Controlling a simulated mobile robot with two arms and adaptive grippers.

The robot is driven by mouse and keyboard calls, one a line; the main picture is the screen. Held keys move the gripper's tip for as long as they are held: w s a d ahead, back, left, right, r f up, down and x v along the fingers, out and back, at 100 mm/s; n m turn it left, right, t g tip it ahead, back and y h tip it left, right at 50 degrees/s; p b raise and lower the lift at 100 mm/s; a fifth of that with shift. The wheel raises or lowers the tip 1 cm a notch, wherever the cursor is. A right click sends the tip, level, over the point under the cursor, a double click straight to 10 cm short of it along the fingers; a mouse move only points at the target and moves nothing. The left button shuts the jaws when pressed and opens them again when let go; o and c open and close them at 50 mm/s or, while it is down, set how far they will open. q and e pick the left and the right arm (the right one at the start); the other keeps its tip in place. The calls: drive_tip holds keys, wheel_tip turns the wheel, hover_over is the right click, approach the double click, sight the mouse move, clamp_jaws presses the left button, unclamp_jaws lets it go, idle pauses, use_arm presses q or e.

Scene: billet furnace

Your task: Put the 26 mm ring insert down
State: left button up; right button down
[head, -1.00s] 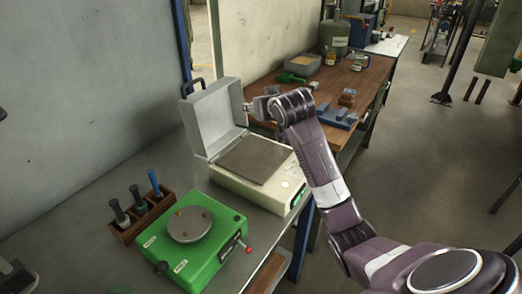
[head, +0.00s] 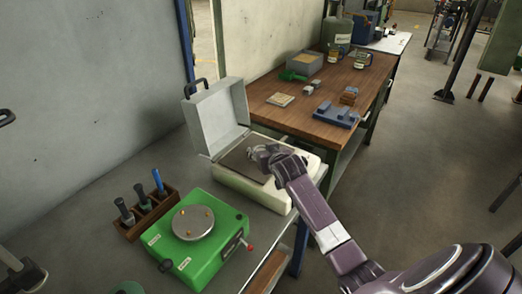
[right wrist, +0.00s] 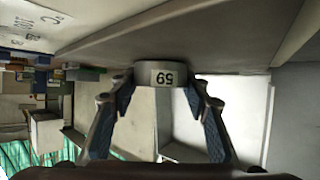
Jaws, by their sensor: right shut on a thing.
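My right gripper (head: 256,153) is low over the dark pad (head: 232,160) of the pale box with a raised grey lid. In the right wrist view, the right gripper (right wrist: 163,82) is shut on a short metal ring, the ring insert (right wrist: 146,76), held between its two fingertips. The ring has a pale label with upside-down digits. Its far face is at or very near the grey surface; I cannot tell whether it touches. In the head view the gripper mostly hides the ring.
The raised lid (head: 216,115) stands behind and left of the gripper. A green device with a round plate (head: 194,222) and a wooden tool rack (head: 133,227) are nearer on the bench. A wooden table (head: 318,110) with blocks and a tan plate (head: 280,99) stands beyond.

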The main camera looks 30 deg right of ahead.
idle(0.3)
drive_tip(key=c, duration=1.5)
unclamp_jaws()
drive_tip(key=shift+f, duration=0.2)
drive_tip(key=shift+c, duration=0.2)
drive_tip(key=o, duration=0.5)
drive_tip(key=shift+c, duration=0.2)
drive_tip(key=shift+r, duration=0.1)
drive_tip(key=shift+r, duration=0.2)
drive_tip(key=shift+s+a, duration=0.15)
drive_tip(key=shift+s, duration=0.15)
drive_tip(key=b+v, duration=0.1)
drive_tip(key=v, duration=1)
drive_tip(key=shift+s+r, duration=0.2)
